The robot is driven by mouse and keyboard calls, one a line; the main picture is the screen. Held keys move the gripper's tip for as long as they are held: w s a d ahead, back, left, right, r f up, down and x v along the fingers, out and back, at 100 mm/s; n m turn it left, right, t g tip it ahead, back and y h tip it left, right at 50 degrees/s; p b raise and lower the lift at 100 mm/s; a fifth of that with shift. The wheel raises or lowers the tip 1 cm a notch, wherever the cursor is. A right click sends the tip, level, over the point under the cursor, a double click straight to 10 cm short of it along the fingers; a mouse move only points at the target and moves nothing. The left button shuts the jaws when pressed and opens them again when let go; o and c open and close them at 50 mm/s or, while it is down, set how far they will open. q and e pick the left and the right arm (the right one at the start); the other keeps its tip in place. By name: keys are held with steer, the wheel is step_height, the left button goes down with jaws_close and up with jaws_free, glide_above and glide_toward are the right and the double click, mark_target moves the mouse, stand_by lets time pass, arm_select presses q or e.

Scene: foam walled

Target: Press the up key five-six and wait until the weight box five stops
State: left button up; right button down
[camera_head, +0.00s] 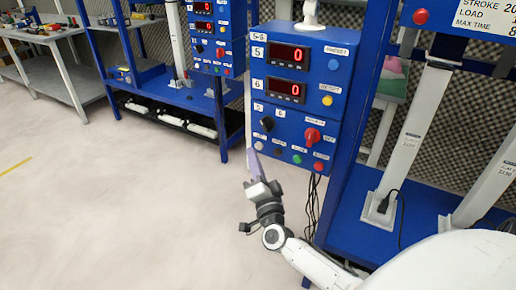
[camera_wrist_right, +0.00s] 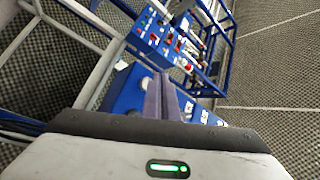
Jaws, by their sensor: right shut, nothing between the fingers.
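The blue control box marked 5-6 (camera_head: 304,85) has two red displays, 5 (camera_head: 288,54) and 6 (camera_head: 286,90), both reading 0. Its lower face has a black knob (camera_head: 267,124), a red knob (camera_head: 312,135) and a bottom row of keys: whitish (camera_head: 258,146), black (camera_head: 278,151), green (camera_head: 297,158) and red (camera_head: 318,166). The key labels are too small to read. My right gripper (camera_head: 252,154) is shut and empty, its purple fingers pointing up just below the whitish key; contact cannot be told. In the wrist view its fingers (camera_wrist_right: 165,97) overlap the box (camera_wrist_right: 126,92). I cannot make out weight box five.
A blue frame with white posts (camera_head: 409,135) stands at the right, with cables hanging beside the box. Another control panel (camera_head: 217,35) and frame stand behind left. Workbenches (camera_head: 40,32) are at far left. The pale floor (camera_head: 110,200) at left is clear.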

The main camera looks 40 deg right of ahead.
steer(key=shift+d, duration=0.1)
stand_by(0.4)
stand_by(0.4)
stand_by(0.8)
steer(key=shift+d, duration=0.1)
steer(key=shift+w+d, duration=0.2)
steer(key=shift+d, duration=0.1)
stand_by(0.3)
